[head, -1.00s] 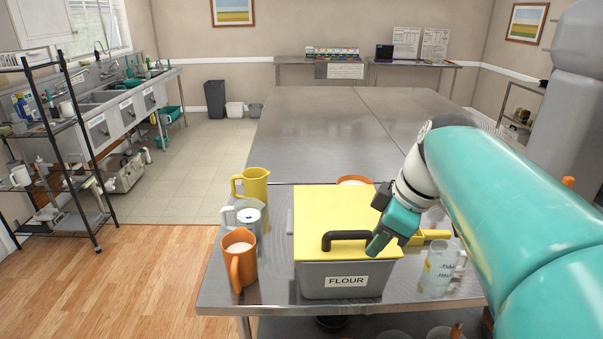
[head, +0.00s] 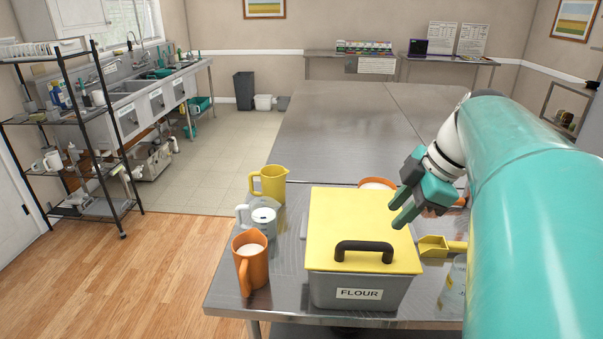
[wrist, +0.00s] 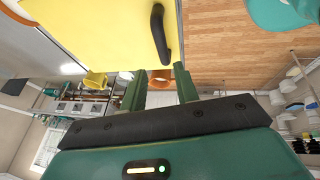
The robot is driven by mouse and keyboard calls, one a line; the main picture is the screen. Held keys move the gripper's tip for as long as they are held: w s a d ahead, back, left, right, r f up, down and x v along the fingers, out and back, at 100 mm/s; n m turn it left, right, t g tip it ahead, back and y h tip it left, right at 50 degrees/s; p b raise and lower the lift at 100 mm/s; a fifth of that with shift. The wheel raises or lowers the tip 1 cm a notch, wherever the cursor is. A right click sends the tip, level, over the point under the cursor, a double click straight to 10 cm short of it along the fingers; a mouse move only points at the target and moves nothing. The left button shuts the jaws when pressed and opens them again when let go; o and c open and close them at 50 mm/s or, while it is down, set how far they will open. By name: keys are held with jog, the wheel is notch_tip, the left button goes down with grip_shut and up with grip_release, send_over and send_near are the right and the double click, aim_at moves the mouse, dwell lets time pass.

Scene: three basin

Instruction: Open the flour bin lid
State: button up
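The flour bin (head: 345,290) is a grey box labelled FLOUR on the metal table. Its yellow lid (head: 350,215) lies flat and closed on top, with a black handle (head: 363,250) along the front edge. My gripper (head: 397,218) is above the right side of the lid, apart from the handle. Its two green fingers are spread with nothing between them. In the wrist view the fingers (wrist: 160,90) are parted, and the lid (wrist: 100,30) and handle (wrist: 160,35) show beyond them.
A yellow pitcher (head: 270,183), a clear measuring jug (head: 262,217) and an orange pitcher (head: 250,265) stand left of the bin. An orange-rimmed bowl (head: 377,183) is behind it. A yellow scoop (head: 435,246) and a clear jug (head: 456,285) are at right. The far table is clear.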

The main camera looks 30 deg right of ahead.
aim_at(370, 243)
jog(key=x, duration=1.2)
jog(key=shift+a+f, duration=0.3)
jog(key=shift+f, duration=0.05)
grip_shut()
